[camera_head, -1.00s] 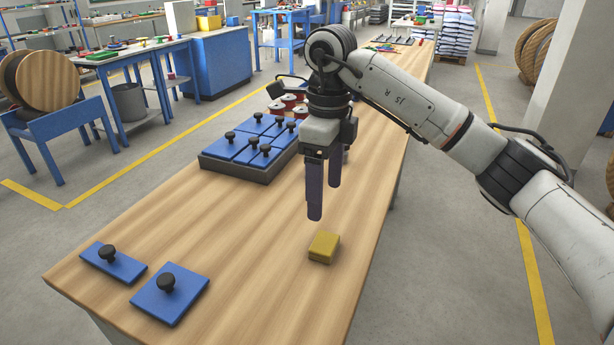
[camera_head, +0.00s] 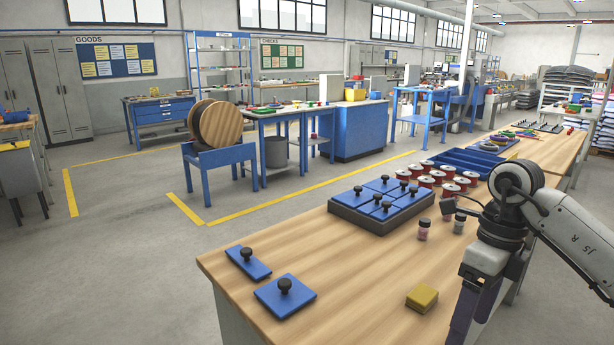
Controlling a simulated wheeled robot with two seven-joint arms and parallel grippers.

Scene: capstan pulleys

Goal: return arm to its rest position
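My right arm comes in from the right, and its gripper (camera_head: 476,312) points down over the right edge of the wooden bench (camera_head: 350,290). Its two dark fingers are apart with nothing seen between them; the lower tips run close to the frame's bottom. A yellow block (camera_head: 421,298) lies on the bench to the left of the gripper, apart from it. My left arm and gripper are not in view.
Two blue knobbed plates (camera_head: 285,294) (camera_head: 248,262) lie at the bench's near left. A dark tray with blue knobbed lids (camera_head: 375,210), red-and-white spools (camera_head: 448,189), two small jars (camera_head: 424,229) and a blue bin (camera_head: 468,160) stand farther back. The bench middle is clear.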

